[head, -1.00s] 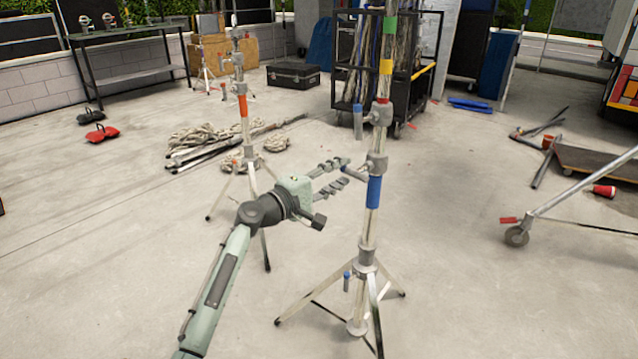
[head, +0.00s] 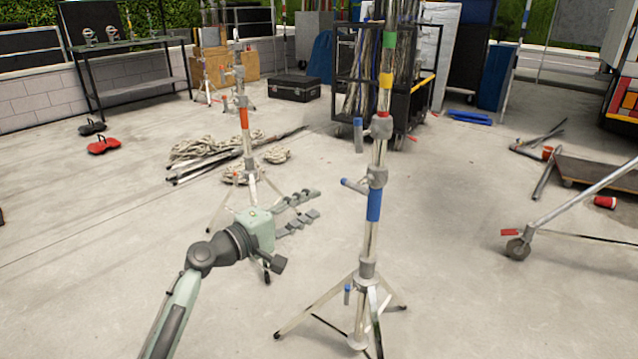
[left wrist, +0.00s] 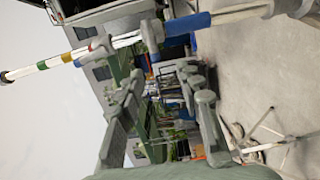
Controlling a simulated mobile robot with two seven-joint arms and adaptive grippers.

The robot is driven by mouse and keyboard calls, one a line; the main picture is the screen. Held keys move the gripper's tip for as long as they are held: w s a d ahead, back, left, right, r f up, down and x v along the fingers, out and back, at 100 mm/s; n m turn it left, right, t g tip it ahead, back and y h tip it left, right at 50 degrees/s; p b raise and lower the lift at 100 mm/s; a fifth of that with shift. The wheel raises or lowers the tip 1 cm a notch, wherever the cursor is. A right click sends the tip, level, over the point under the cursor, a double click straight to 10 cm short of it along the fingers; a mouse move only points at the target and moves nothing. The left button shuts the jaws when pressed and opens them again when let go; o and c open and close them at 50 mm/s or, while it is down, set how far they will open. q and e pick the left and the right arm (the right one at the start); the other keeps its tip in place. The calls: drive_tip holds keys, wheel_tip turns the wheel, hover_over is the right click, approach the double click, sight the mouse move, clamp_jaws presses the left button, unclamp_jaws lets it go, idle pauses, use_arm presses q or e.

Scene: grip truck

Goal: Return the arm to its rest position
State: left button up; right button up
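My left gripper (head: 315,204) is in the middle of the head view, its two segmented fingers apart with nothing between them. It points right and away, left of and apart from the near metal stand (head: 368,240). That stand is upright on three legs, with blue, red, yellow and green bands and a blue-tipped side handle (head: 355,186). In the left wrist view the open fingers (left wrist: 165,80) show with a gap, and the stand's blue sleeve (left wrist: 185,25) crosses the top, clear of them. My right gripper is not in view.
A second stand with an orange band (head: 244,115) is behind my left gripper, near coiled rope (head: 205,140). A wheeled rack (head: 348,90) and black case (head: 294,88) are at the back. A wheeled metal leg (head: 575,208) is at right. Floor at lower left is clear.

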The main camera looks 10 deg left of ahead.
use_arm(q)
drive_tip(key=s+a+f+m+g+y, duration=0.25)
drive_tip(key=s+f, duration=0.55)
drive_tip(key=f, duration=0.4)
drive_tip(key=s+a+f+m+g+y, duration=0.2)
drive_tip(key=s+f+m+g+y, duration=0.15)
drive_tip(key=s+f, duration=0.6)
drive_tip(key=s+a+f+m+g+y, duration=0.2)
drive_tip(key=s+a+f, duration=0.4)
drive_tip(key=s, duration=0.3)
drive_tip(key=s+a+f+m+g+y, duration=0.2)
drive_tip(key=s+a+f, duration=0.4)
drive_tip(key=s, duration=0.3)
drive_tip(key=m+y, duration=0.1)
drive_tip(key=y, duration=0.1)
drive_tip(key=shift+a+f+m+g+y, duration=0.3)
drive_tip(key=shift+f+g, duration=0.1)
drive_tip(key=shift+s, duration=0.1)
